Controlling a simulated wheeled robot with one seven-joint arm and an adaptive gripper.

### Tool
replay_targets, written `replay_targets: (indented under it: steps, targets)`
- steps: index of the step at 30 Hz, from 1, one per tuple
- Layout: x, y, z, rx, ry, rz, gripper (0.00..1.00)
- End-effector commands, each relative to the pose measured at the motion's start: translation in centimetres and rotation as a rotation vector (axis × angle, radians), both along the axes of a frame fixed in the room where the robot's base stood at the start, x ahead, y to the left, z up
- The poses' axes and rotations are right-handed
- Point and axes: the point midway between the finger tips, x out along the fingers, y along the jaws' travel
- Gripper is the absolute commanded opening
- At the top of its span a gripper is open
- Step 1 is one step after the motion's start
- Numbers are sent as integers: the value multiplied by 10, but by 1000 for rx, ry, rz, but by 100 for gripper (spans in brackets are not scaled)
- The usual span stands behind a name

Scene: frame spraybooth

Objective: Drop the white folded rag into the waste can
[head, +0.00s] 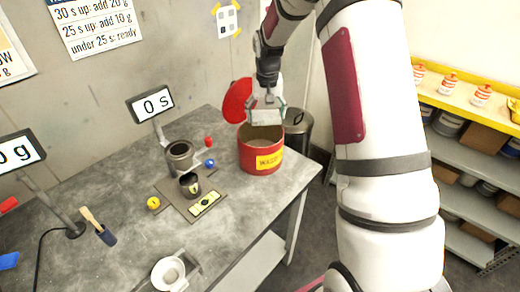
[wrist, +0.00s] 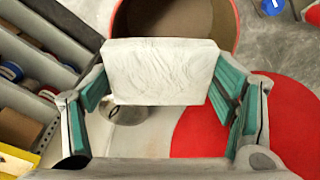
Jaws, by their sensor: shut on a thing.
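My gripper (head: 267,103) is shut on the white folded rag (head: 265,117) and holds it above the red waste can (head: 260,158), which has a yellow label and stands at the table's right end. In the wrist view the white rag (wrist: 160,70) spans between the teal finger pads. Behind it the can's open mouth (wrist: 180,18) shows its brown inside at the top. The can's round red lid (head: 237,101) stands open at its back left. Part of the can's opening is hidden by the rag in the wrist view.
A grey can (head: 180,157), a dark cup (head: 190,184) on a board, and small coloured caps stand left of the waste can. A 0 s display (head: 150,104) is behind them. A metal bin (head: 299,127) stands beyond the table. Shelves (head: 470,160) are at right.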

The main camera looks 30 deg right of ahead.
Motion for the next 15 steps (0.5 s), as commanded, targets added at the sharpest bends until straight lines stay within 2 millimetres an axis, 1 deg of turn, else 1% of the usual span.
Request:
replay_targets:
  steps: [8, 9, 11, 15]
  targets:
    - [0, 0, -1, 0, -1, 0, 48]
    - [0, 0, -1, 0, -1, 0, 87]
    - [0, 0, -1, 0, -1, 0, 100]
    - [0, 0, -1, 0, -1, 0, 100]
